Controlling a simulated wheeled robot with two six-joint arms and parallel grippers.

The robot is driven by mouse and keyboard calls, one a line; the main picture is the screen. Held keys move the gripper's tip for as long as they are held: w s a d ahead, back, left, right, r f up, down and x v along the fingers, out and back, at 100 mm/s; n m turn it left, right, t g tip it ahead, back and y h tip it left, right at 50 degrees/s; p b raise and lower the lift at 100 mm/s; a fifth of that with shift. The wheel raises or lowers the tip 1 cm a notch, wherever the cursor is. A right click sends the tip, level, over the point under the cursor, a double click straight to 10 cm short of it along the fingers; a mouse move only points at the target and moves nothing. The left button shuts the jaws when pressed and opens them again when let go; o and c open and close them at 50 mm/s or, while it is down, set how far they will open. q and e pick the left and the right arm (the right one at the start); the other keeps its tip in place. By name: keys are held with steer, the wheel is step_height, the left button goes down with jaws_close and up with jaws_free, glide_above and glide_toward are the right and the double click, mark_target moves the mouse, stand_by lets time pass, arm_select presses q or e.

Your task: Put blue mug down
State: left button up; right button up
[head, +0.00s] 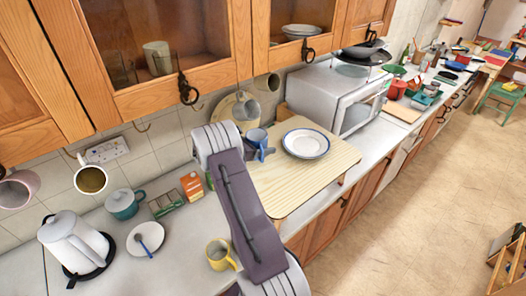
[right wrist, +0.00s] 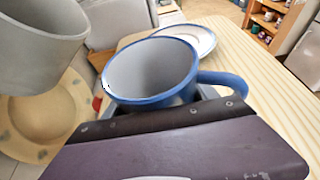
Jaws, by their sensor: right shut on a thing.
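The blue mug (head: 256,136) is pale inside with a blue rim and handle. My right gripper (head: 258,153) is shut on it over the back left part of the light wooden board (head: 310,165), left of the blue-rimmed plate (head: 306,143). In the right wrist view the blue mug (right wrist: 150,75) stands nearly upright, tilted a little, its open mouth showing and its handle to the right. My gripper's dark body hides its lower part. I cannot tell whether its base touches the board. My left gripper is not in view.
A pale mug (head: 246,106) hangs from a hook just above; it looms at the left in the right wrist view (right wrist: 38,50). A round board (head: 232,107) leans on the wall. A microwave (head: 338,92) stands behind the plate. The board's front part is clear. A yellow mug (head: 219,254) stands on the counter.

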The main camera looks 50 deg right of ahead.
steer(key=f, duration=0.1)
steer(key=f+p, duration=0.1)
steer(key=f, duration=0.1)
steer(key=shift+s+a+f+p, duration=0.1)
steer(key=shift+s+a+p, duration=0.1)
steer(key=shift+p, duration=0.1)
steer(key=shift+w+d+f, duration=0.25)
steer(key=shift+d+f, duration=0.05)
steer(key=shift+f, duration=0.15)
steer(key=shift+s+a+f, duration=0.1)
steer(key=o, duration=1.7)
steer(key=shift+s+a, duration=0.1)
steer(key=shift+a, duration=0.05)
